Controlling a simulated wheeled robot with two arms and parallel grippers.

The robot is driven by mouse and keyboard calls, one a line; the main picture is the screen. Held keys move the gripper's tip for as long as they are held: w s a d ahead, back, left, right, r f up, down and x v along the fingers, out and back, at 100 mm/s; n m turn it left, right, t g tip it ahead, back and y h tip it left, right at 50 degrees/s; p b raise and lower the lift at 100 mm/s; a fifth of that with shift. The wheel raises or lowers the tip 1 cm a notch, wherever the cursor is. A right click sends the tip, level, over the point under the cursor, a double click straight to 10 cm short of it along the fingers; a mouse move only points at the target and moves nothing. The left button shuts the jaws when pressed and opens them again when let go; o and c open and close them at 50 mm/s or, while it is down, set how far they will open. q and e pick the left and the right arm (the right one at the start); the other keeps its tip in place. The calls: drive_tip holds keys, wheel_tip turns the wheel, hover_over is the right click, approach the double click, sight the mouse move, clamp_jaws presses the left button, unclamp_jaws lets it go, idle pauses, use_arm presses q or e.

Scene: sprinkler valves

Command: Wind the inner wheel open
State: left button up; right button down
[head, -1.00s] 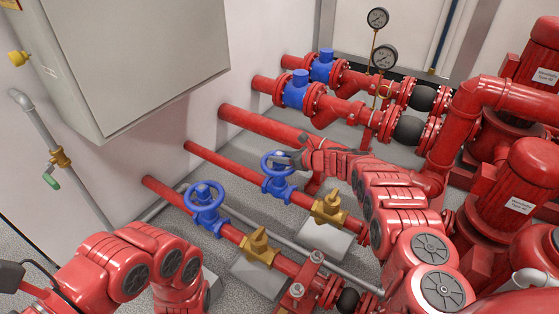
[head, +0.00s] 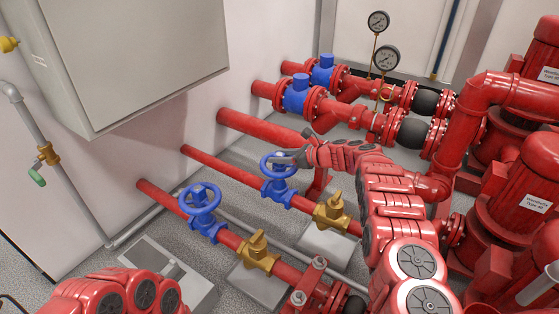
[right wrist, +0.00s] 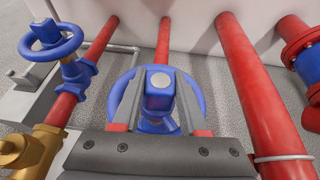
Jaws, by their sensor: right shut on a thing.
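The inner wheel (head: 266,165) is a blue handwheel on the farther of the two thin red pipes. In the right wrist view the blue wheel (right wrist: 118,88) rings a blue hub with a pale grey cap (right wrist: 160,79). My right gripper (head: 294,157) reaches it from the right. In the right wrist view my right gripper (right wrist: 160,104) has one finger on each side of the hub, shut on the wheel. The dark gripper body hides the lower part of the wheel. My left arm shows at the bottom left, but its gripper is out of view.
A second blue wheel (head: 201,199) stands on the nearer pipe, also in the right wrist view (right wrist: 48,42). Brass valves (head: 331,211) sit beside both wheels. A thick red pipe (head: 258,125) runs behind. A grey cabinet (head: 140,65) hangs on the left wall. Red pumps (head: 515,200) crowd the right.

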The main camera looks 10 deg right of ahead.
idle(0.3)
drive_tip(key=shift+c, duration=2.2)
unclamp_jaws()
drive_tip(key=shift+a, duration=0.1)
